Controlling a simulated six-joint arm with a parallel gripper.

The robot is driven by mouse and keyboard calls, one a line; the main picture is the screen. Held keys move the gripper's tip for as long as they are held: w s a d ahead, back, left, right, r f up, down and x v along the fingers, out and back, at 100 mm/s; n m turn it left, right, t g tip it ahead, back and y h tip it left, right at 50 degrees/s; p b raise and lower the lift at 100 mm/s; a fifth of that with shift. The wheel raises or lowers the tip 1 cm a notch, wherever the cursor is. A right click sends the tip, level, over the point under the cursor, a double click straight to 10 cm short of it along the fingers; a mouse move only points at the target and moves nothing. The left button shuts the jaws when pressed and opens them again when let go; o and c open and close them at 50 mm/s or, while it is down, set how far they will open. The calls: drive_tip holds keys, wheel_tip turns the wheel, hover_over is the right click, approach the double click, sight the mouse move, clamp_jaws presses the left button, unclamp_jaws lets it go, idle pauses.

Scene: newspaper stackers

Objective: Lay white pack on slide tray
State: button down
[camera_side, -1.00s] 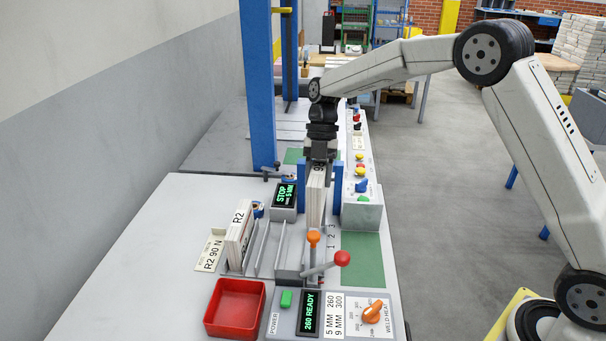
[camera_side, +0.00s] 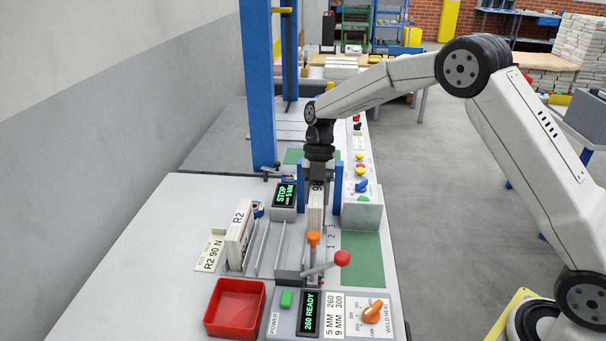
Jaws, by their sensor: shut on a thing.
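My gripper (camera_side: 317,182) points down between two blue posts, shut on the top of a white pack (camera_side: 315,212). The pack stands upright on edge, with dark print near its top. Its lower end is at the grey slide tray (camera_side: 329,240) marked 1, 2, 3. An orange-knobbed lever partly covers the near side, so I cannot tell whether the pack touches the tray.
A rack (camera_side: 264,248) with upright dividers and white R2 packs (camera_side: 238,236) stands to the left. A red bin (camera_side: 235,308) and a control panel (camera_side: 330,315) are in front.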

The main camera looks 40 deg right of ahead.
drive_tip(key=shift+f, duration=0.15)
drive_tip(key=shift+f, duration=3.7)
drive_tip(key=shift+f, duration=0.6)
drive_tip(key=shift+c, duration=1)
unclamp_jaws()
drive_tip(key=shift+r, duration=0.1)
